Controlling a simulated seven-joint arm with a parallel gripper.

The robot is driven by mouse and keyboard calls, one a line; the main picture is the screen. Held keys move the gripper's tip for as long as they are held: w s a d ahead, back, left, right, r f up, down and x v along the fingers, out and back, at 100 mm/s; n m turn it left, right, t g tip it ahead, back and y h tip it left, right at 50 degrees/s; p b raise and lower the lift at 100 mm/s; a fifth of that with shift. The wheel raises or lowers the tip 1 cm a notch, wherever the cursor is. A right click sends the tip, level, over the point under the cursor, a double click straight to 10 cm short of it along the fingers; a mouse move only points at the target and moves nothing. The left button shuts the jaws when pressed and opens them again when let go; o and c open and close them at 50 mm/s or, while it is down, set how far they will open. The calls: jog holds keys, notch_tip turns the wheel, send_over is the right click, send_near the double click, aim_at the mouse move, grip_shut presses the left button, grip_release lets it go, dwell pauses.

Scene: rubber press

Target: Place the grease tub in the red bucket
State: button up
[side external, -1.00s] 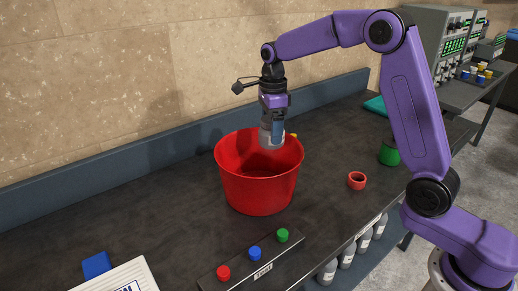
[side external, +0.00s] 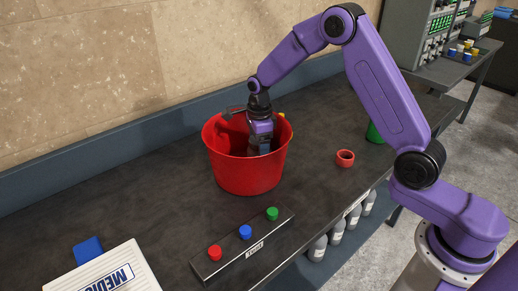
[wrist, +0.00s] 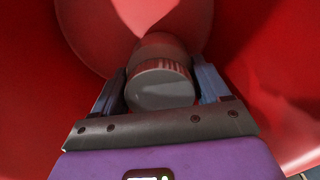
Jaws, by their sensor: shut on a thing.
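The red bucket (side external: 245,180) stands upright on the dark bench in the side view, and its red walls (wrist: 45,115) surround my gripper in the wrist view. My gripper (wrist: 162,80) points down inside the bucket, below the rim; in the side view its fingertips are hidden by the near wall. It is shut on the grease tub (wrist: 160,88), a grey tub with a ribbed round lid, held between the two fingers. The tub's lower end is hidden, so I cannot tell whether it touches the bucket floor.
A red ring (side external: 345,158) lies right of the bucket, with a green container (side external: 374,133) behind it. A panel with red, blue and green buttons (side external: 242,246) lies in front. A white box (side external: 105,280) sits front left. The bench left of the bucket is clear.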

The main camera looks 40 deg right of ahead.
jog(key=shift+f, duration=0.55)
jog(key=shift+f, duration=0.1)
jog(key=o, duration=1.1)
jog(key=shift+o, duration=0.2)
